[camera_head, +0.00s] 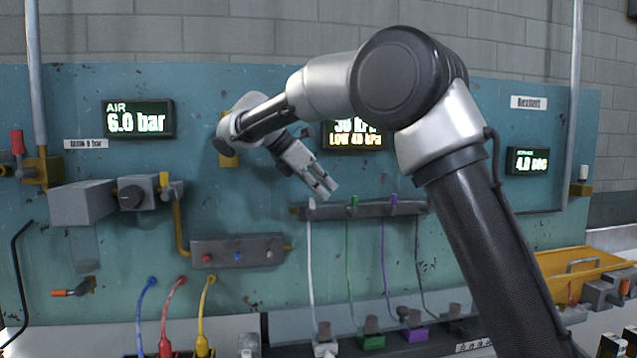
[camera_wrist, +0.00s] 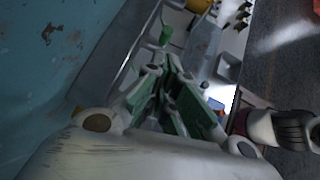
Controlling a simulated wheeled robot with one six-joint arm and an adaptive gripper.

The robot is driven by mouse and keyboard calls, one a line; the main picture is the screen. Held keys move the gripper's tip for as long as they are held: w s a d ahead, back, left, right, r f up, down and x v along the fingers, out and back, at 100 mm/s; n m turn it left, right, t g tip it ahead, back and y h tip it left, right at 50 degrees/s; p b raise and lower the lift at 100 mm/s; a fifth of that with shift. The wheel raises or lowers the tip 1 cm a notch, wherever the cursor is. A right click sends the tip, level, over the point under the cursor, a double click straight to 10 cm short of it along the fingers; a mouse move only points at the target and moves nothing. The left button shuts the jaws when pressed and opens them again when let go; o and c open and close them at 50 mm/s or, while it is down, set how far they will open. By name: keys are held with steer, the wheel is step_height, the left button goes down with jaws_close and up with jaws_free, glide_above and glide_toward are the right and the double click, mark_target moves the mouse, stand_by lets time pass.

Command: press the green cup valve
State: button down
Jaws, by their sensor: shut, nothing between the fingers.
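The green cup valve (camera_head: 354,201) sits on a dark rail (camera_head: 375,210) on the teal panel, between a white valve (camera_head: 312,203) and a purple valve (camera_head: 393,198). A green tube hangs from it to a green block (camera_head: 371,339) below. My gripper (camera_head: 329,190) is shut and empty, pointing down and right, just left of the green valve in the head view. In the wrist view a green knob (camera_wrist: 166,35), apparently this valve, shows just beyond my fingertips (camera_wrist: 166,63). I see no contact, but the exact gap is unclear.
A grey box with small coloured buttons (camera_head: 237,250) is left of the rail. Blue, red and yellow tubes (camera_head: 172,300) stand below it. Displays are above; my upper arm partly covers the middle one (camera_head: 355,137). A yellow tray (camera_head: 580,262) is at right.

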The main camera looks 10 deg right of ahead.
mark_target(355, 196)
steer(key=x, duration=0.5)
steer(key=shift+d+f, duration=0.2)
steer(key=shift+f, duration=0.05)
steer(key=shift+d+r+y, duration=0.35)
steer(key=shift+y, duration=0.55)
steer(key=shift+d+r+y, duration=0.45)
steer(key=shift+d+y, duration=0.2)
steer(key=shift+y, duration=0.55)
steer(key=y, duration=0.1)
steer(key=d+y, duration=0.1)
steer(key=y, duration=0.1)
steer(key=d+y, duration=0.1)
steer(key=shift+d+r+m, duration=0.2)
steer(key=shift+r+m, duration=0.1)
steer(key=d+y, duration=0.1)
steer(key=y, duration=0.2)
steer(key=d+f+y, duration=0.1)
steer(key=y, duration=0.1)
steer(key=d+y, duration=0.2)
steer(key=y, duration=0.1)
steer(key=shift+d+f+m+y, duration=0.1)
steer(key=shift+f+m+y, duration=0.2)
steer(key=shift+f, duration=0.05)
steer(key=shift+d+f, duration=0.15)
steer(key=shift+d, duration=0.05)
